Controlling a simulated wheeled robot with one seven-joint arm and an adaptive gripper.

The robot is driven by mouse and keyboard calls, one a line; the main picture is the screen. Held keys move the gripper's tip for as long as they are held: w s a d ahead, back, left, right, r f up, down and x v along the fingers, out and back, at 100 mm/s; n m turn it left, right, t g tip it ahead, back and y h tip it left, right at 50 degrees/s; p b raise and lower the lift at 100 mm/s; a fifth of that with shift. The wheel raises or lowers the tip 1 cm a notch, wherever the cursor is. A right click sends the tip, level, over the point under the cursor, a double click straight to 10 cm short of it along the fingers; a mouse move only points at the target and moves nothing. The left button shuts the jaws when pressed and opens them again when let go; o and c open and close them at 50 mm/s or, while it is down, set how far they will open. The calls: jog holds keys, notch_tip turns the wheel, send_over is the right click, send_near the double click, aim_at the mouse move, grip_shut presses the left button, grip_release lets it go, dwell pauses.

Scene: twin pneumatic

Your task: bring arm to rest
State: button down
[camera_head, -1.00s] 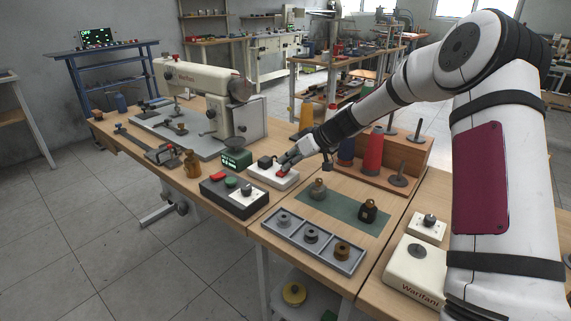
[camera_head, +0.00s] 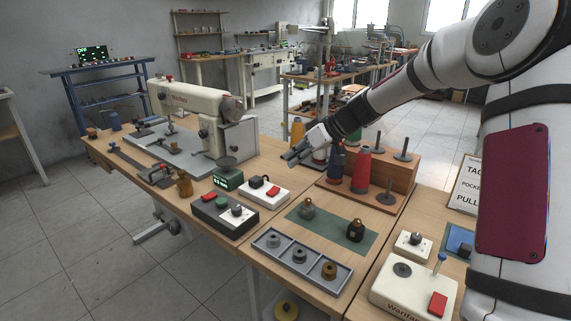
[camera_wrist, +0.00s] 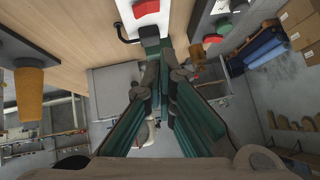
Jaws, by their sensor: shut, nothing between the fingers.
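My gripper (camera_head: 297,154) is in the air above the back of the wooden table, in front of the thread spools and to the right of the sewing machine (camera_head: 205,120). It also shows in the wrist view (camera_wrist: 165,58), where its fingers come together with nothing between them. A white box with a red rocker switch (camera_head: 264,192) lies below the gripper, apart from it. My arm reaches in from the right side of the head view.
A wooden spool rack (camera_head: 400,178) with red and blue spools stands close to the gripper's right. A black control box (camera_head: 225,216), a grey sectioned tray (camera_head: 301,260) and a green mat (camera_head: 332,229) lie nearer. A cream Warifani box (camera_head: 412,290) is at front right.

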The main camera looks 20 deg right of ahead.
jog(key=shift+s+d+r, duration=0.25)
jog(key=shift+s+r, duration=0.1)
jog(key=shift+r, duration=0.05)
jog(key=s+a+r+m+g+h, duration=0.1)
jog(key=s+a+r+g+h, duration=0.2)
jog(key=s, duration=0.9)
jog(key=s+a+r+m+g+h, duration=0.1)
jog(key=s+a+r, duration=0.3)
jog(key=s, duration=0.8)
jog(key=s+d+f+m+h, duration=0.1)
jog(key=s+f+m, duration=0.1)
jog(key=s, duration=1)
jog(key=s+d+f+m+h, duration=0.1)
jog(key=s+d+m+h, duration=0.1)
jog(key=s, duration=1)
notch_tip(320, 180, up, 15)
jog(key=t+p, duration=0.2)
jog(key=p, duration=1.1)
jog(key=shift+w+a, duration=0.15)
